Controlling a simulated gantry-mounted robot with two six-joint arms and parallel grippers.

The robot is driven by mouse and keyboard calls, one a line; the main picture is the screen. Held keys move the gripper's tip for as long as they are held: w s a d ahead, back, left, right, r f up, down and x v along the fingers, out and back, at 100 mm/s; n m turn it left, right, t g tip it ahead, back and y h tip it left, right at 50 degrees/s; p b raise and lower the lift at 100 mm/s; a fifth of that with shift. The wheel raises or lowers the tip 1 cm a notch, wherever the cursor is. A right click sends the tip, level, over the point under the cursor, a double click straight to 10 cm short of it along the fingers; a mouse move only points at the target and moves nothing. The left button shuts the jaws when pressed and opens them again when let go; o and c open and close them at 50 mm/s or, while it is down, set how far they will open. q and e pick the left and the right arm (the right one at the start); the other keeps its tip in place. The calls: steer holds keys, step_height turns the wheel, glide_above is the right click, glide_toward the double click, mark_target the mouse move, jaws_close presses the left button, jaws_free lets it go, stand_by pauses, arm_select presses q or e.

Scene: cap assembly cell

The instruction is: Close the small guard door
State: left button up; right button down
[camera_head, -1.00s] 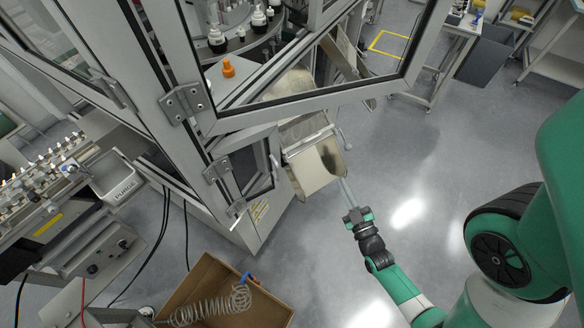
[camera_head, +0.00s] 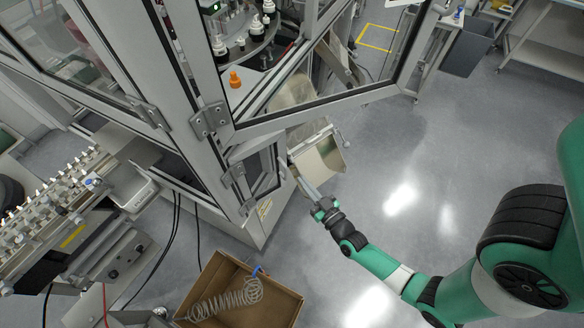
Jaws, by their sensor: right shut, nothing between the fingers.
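The small guard door (camera_head: 262,172) is a grey-framed panel low on the machine's corner, hinged on the post at its left. It stands open, angled out from the frame. My right gripper (camera_head: 299,176) is shut and empty. Its long thin fingers point up and left, close to the door's free edge and in front of the lower left side of the metal chute. I cannot tell whether the fingertips touch the door. My left gripper is not in view.
A large glazed guard door (camera_head: 330,112) stands open above the small one. The metal chute (camera_head: 318,152) sticks out beside the fingers. A cardboard box (camera_head: 285,308) with a coiled hose is on the floor below. The floor to the right is clear.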

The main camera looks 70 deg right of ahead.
mark_target(279, 154)
steer(key=x, duration=0.7)
steer(key=shift+b, duration=0.4)
steer(key=shift+w+d, duration=0.1)
steer(key=shift+w, duration=0.05)
steer(key=b+x, duration=0.1)
steer(key=x, duration=0.6)
steer(key=shift+w+a+b, duration=0.1)
steer(key=shift+a+b, duration=0.15)
steer(key=shift+b, duration=0.1)
